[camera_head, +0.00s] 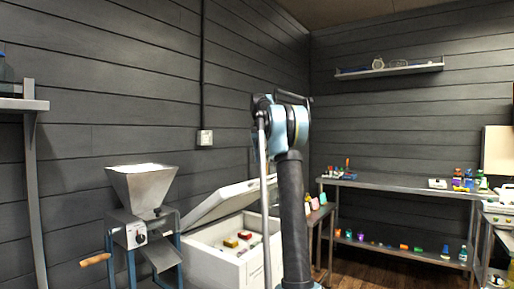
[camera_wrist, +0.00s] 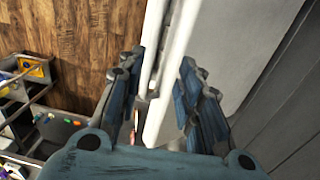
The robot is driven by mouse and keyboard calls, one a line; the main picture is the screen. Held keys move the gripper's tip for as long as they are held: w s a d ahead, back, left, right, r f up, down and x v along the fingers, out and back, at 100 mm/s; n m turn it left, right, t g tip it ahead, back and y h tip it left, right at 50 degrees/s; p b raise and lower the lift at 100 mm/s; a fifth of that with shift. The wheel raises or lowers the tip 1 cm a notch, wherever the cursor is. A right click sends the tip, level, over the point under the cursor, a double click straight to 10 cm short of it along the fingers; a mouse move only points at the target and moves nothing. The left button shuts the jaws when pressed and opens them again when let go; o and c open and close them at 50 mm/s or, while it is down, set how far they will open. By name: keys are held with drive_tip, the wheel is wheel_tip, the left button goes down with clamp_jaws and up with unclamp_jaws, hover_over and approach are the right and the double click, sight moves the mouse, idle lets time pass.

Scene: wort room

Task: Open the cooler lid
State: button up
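The cooler is a white chest (camera_head: 232,262) standing against the left wall in the head view. Its lid (camera_head: 214,201) is raised at a slant, with the interior showing. A red and a yellow item (camera_head: 237,239) lie inside. My arm covers the cooler's right part, and my gripper is not clearly visible in the head view. In the wrist view my gripper (camera_wrist: 162,64) has its two blue fingers spread apart.
A grain mill with a metal hopper (camera_head: 141,186) stands just left of the cooler. A metal table (camera_head: 400,188) with bottles and small items stands at the right, with a lower shelf. A wall shelf (camera_head: 390,70) hangs above. Wooden floor (camera_wrist: 75,35) is open beside the cooler.

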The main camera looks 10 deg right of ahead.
wheel_tip(320, 180, up, 6)
drive_tip(key=w+a, duration=0.2)
drive_tip(key=shift+r, duration=0.25)
idle(0.7)
drive_tip(key=c, duration=0.5)
drive_tip(key=shift+s+d+f+m, duration=0.15)
drive_tip(key=shift+s+d+m, duration=0.05)
drive_tip(key=shift+d+m, duration=0.1)
clamp_jaws()
drive_tip(key=s+d+f+m+t+y, duration=0.4)
drive_tip(key=s+d+f+m, duration=0.4)
drive_tip(key=s+f+m, duration=0.65)
drive_tip(key=w+a+f+m, duration=0.2)
drive_tip(key=w+a, duration=0.2)
drive_tip(key=w, duration=0.2)
drive_tip(key=shift+w+a+f+m, duration=0.2)
drive_tip(key=shift+w+a+m, duration=0.1)
drive_tip(key=shift+a+m, duration=0.1)
